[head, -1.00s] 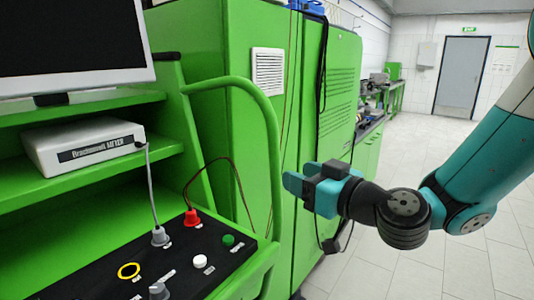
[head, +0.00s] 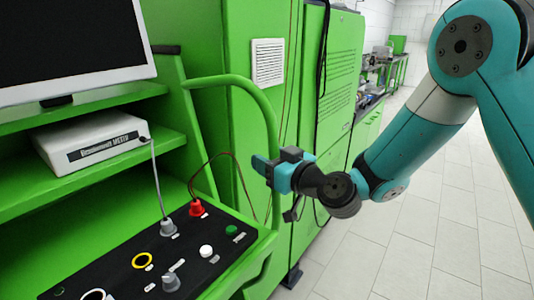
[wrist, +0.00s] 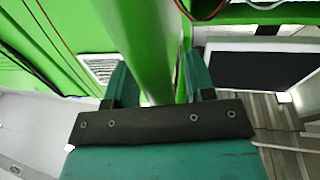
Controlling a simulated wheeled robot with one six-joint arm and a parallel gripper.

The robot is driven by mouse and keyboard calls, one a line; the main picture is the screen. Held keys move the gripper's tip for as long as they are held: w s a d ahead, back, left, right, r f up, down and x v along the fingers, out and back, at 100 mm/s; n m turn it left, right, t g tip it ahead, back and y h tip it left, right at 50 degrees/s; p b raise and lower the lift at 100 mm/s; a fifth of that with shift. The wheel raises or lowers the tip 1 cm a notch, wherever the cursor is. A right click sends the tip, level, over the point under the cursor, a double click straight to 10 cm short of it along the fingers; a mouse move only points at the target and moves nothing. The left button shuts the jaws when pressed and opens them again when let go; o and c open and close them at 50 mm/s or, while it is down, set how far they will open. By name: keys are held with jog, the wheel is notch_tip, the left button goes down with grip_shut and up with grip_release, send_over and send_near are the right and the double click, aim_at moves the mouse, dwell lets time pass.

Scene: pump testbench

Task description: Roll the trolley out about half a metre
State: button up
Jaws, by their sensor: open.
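The green trolley (head: 172,95) stands at the left in the head view. It carries a monitor (head: 70,45), a white measuring box (head: 95,140) and a black control panel (head: 125,250). Its bent green tube handle (head: 262,103) rises on the right side. My gripper (head: 262,168) is at the upright part of the handle. In the wrist view my gripper (wrist: 160,80) is open, with the green tube (wrist: 148,45) running between its two fingers. I cannot tell whether either finger touches the tube.
A tall green cabinet (head: 235,60) with a white vent stands close behind the trolley. Dark cables (head: 322,50) hang on it. A bench (head: 370,105) lies farther back. The tiled floor (head: 400,235) at the right is clear.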

jog(key=shift+c, duration=0.3)
grip_shut()
jog(key=shift+a, duration=0.1)
jog(key=shift+a, duration=0.1)
